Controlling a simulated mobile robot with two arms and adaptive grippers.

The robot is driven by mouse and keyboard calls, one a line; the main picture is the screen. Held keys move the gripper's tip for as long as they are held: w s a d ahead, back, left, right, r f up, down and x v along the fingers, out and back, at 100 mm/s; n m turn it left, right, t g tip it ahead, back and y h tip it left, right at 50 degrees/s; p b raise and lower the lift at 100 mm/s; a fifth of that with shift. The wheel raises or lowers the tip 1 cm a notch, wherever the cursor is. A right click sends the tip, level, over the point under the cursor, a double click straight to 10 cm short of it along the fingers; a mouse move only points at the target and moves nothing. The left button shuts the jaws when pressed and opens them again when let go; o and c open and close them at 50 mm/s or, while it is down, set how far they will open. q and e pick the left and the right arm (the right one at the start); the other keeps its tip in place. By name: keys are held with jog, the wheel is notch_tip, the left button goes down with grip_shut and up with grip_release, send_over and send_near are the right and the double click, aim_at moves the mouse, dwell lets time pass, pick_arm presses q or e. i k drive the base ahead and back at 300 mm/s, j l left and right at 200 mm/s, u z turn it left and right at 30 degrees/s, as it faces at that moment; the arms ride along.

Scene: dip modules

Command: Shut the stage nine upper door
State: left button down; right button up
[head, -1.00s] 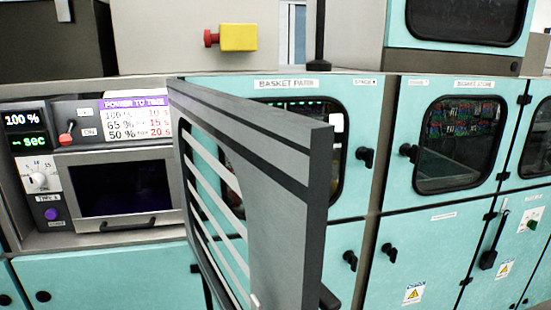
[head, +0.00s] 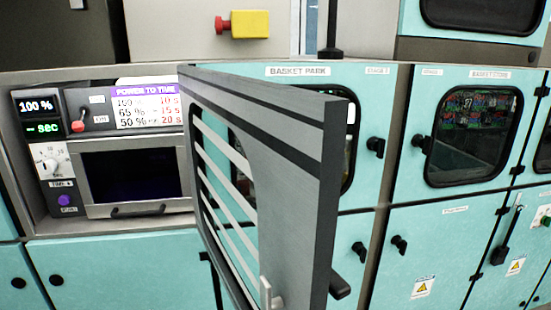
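One upper door (head: 285,185) stands swung open toward me in the middle of the head view. Its inner side is grey with a slatted window opening, and its thick free edge faces me. Its far edge meets the cabinet beside the oven-like unit. A small light handle (head: 268,295) shows low on it, and a dark handle (head: 340,286) sticks out behind its free edge. The door covers part of the teal front labelled "Basket Park" (head: 297,71). The stage numbers on the labels are too small to read surely. Neither gripper is in view.
A control panel with a dark-screened unit (head: 132,173) is at left. A shut teal door with a window (head: 470,135) is at right, above lower doors with black knobs (head: 399,244). A yellow block with a red button (head: 250,24) is above.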

aim_at(292, 139)
jog(key=i+l+u, duration=0.2)
jog(key=u, duration=0.15)
jog(key=i+l+u, duration=0.1)
jog(key=l+u, duration=0.25)
jog(key=i+l+u, duration=0.15)
jog(key=l+u, duration=0.6)
jog(key=i+j, duration=0.05)
jog(key=j, duration=0.05)
